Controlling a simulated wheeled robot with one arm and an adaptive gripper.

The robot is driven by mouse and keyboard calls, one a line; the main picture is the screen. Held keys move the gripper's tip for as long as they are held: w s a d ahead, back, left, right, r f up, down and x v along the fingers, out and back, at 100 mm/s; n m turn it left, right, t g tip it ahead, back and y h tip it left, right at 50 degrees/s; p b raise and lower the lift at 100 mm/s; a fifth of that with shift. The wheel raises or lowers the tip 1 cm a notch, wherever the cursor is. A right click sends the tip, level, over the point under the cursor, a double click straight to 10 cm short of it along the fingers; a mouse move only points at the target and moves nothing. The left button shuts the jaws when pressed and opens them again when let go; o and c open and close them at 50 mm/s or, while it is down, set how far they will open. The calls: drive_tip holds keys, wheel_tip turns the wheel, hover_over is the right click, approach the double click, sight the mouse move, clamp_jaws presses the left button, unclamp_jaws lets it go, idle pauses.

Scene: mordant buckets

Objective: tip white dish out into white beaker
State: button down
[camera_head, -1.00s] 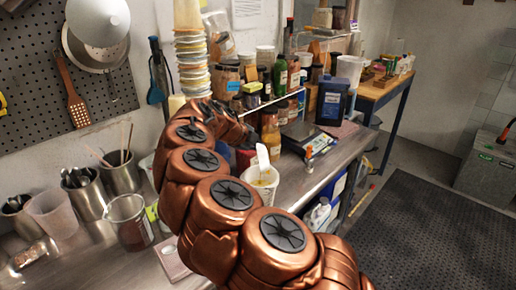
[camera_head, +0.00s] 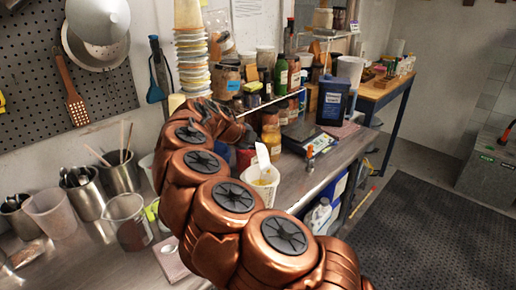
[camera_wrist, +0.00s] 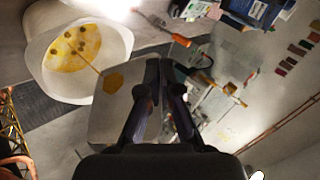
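The white beaker (camera_head: 259,198) stands on the steel bench in the head view. In the wrist view it is the wide white round vessel (camera_wrist: 46,78) at upper left, with yellow matter and brown spots inside. The white dish (camera_head: 262,155) is steeply tilted over the beaker's mouth. In the wrist view the dish (camera_wrist: 115,122) is a pale flat piece with a yellow patch, and a thin yellow streak runs from it into the beaker. My gripper (camera_wrist: 160,64) has its fingertips close together at the dish's edge and appears to hold it. The gripper is largely hidden in the head view.
Jars and bottles (camera_head: 281,75) crowd the shelf behind. A stack of cups (camera_head: 190,60) stands by the wall. Metal pots (camera_head: 88,200) and a clear beaker (camera_head: 128,222) stand at left. A dark blue container (camera_head: 332,100) is at right. Some bench right of the beaker is clear.

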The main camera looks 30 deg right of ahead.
drive_tip(key=shift+w+a+f+b, duration=0.1)
drive_tip(key=shift+a+f+b, duration=0.1)
drive_tip(key=shift+b, duration=0.8)
drive_tip(key=shift+r+h, duration=0.15)
drive_tip(key=shift+h, duration=0.25)
drive_tip(key=shift+w+a+f+b, duration=0.15)
drive_tip(key=shift+a+f+b, duration=0.05)
drive_tip(key=shift+b, duration=0.95)
drive_tip(key=shift+w+a+n+g+h+b, duration=0.2)
drive_tip(key=shift+n+g+h+b, duration=0.15)
drive_tip(key=shift+h+b, duration=0.4)
drive_tip(key=shift+s+y+b, duration=0.1)
drive_tip(key=shift+y+b, duration=0.25)
drive_tip(key=shift+b, duration=0.1)
drive_tip(key=shift+s+d+r+m+t+y+b, duration=0.15)
drive_tip(key=shift+s+d+m+t+y+b, duration=0.2)
drive_tip(key=shift+y+b, duration=0.45)
drive_tip(key=shift+s+d+r+m+t+y+b, duration=0.15)
drive_tip(key=shift+d+y+b, duration=0.3)
drive_tip(key=shift+b, duration=0.6)
drive_tip(key=shift+d, duration=0.1)
drive_tip(key=shift+r, duration=0.1)
